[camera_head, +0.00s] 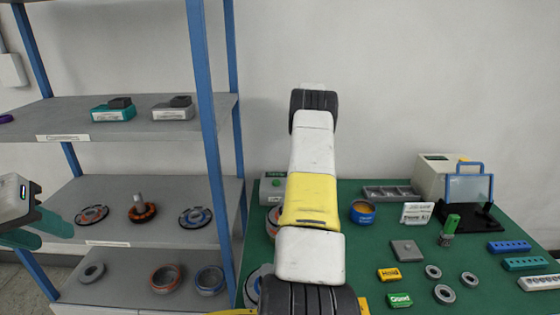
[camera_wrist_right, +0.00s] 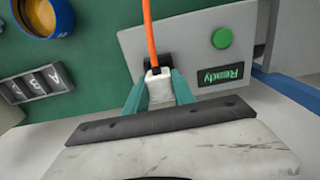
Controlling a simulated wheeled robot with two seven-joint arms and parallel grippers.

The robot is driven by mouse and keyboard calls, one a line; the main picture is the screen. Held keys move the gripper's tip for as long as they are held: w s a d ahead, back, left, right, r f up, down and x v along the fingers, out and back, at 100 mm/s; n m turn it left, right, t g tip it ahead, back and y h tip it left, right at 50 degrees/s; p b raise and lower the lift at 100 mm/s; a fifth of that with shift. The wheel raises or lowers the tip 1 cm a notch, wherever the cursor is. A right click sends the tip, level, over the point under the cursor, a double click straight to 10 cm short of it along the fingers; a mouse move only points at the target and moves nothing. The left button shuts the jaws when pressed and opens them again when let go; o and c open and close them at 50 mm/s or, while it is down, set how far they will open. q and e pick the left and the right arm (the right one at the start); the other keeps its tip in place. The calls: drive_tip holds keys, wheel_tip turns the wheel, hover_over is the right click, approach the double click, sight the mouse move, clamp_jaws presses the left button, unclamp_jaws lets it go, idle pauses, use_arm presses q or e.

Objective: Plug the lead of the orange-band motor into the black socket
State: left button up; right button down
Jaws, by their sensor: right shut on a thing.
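In the right wrist view my right gripper (camera_wrist_right: 160,92) is shut on a white plug (camera_wrist_right: 158,78) with an orange lead (camera_wrist_right: 148,30). The plug is right against the black socket (camera_wrist_right: 166,60) on a grey box (camera_wrist_right: 195,35); I cannot tell whether it is seated. In the head view this box (camera_head: 270,185) is at the table's back left, and my right arm hides the gripper and plug. A motor with an orange part (camera_head: 273,220) is partly hidden behind that arm, so I cannot confirm its band. My left gripper (camera_head: 45,228) is open and empty at the left edge.
The grey box has a green button (camera_wrist_right: 222,38) and a display (camera_wrist_right: 221,75) reading Ready. A shelf (camera_head: 150,130) with several motor parts stands left. On the green table are an orange-filled blue cup (camera_head: 362,212), a grey tray (camera_head: 390,192) and a black stand (camera_head: 470,215).

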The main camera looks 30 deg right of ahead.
drive_tip(key=shift+f, duration=0.3)
drive_tip(key=shift+f, duration=0.85)
idle(3.8)
drive_tip(key=c, duration=1)
unclamp_jaws()
drive_tip(key=shift+o, duration=0.2)
drive_tip(key=shift+r, duration=3.95)
